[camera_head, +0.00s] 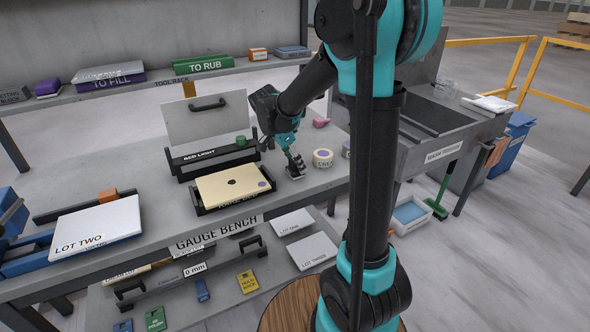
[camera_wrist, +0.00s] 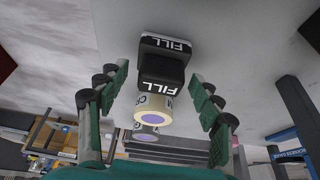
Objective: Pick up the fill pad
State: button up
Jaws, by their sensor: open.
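The fill pad (camera_wrist: 163,68) is a small black block with a pale base and white FILL lettering on two faces. In the wrist view it stands between the two green-padded fingers of my gripper (camera_wrist: 159,77), with a gap on either side. My gripper is open and does not hold it. In the head view my gripper (camera_head: 291,158) points down at the bench top, and the fill pad (camera_head: 295,171) shows small at its fingertips, partly hidden by them.
A cream roll with a purple core (camera_head: 323,158) stands just right of the pad. A cream plate (camera_head: 232,186) lies in a black holder to the left. A white LOT TWO plate (camera_head: 97,228) is farther left. A pink item (camera_head: 321,122) lies behind. A shelf (camera_head: 150,88) runs above the bench's back.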

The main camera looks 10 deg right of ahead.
jog(key=shift+c, duration=0.5)
jog(key=c, duration=1.2)
jog(key=shift+r, duration=0.15)
jog(key=shift+c, duration=0.2)
notch_tip(320, 180, up, 20)
jog(key=o, duration=0.5)
jog(key=shift+c, duration=1.4)
